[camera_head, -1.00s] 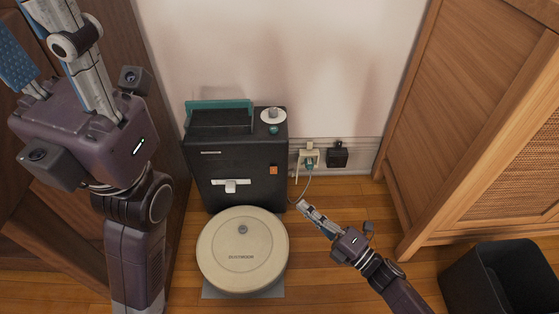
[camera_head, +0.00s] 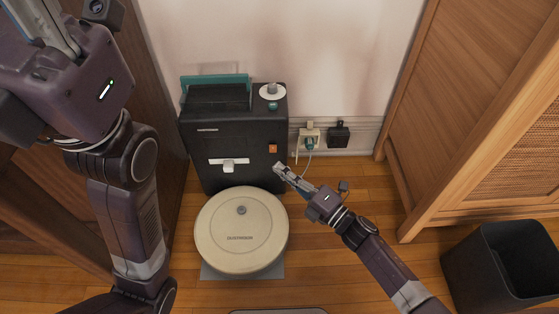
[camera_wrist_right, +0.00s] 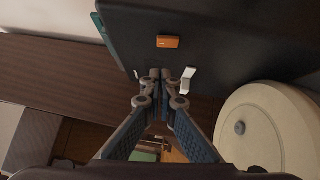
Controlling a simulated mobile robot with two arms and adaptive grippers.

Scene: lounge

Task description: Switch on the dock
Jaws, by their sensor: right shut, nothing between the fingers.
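The dock (camera_head: 235,180) is a black box against the wall with a teal lid edge (camera_head: 215,77) on top. An orange switch (camera_head: 273,148) sits on the right of its front face and also shows in the right wrist view (camera_wrist_right: 168,42). A white latch (camera_head: 228,163) is lower on the front. My right gripper (camera_head: 278,167) is shut and empty, its tips just below the switch; contact cannot be told. In the wrist view the tips (camera_wrist_right: 160,75) point at the dock front. My left gripper (camera_head: 35,20) is at the upper left, its fingertips cut off.
A cream robot vacuum (camera_head: 241,230) lies on the floor before the dock. A wall outlet (camera_head: 309,135) with a teal plug and a black adapter (camera_head: 338,134) is to the right. A wooden cabinet (camera_head: 480,110) and a black bin (camera_head: 500,270) stand at right.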

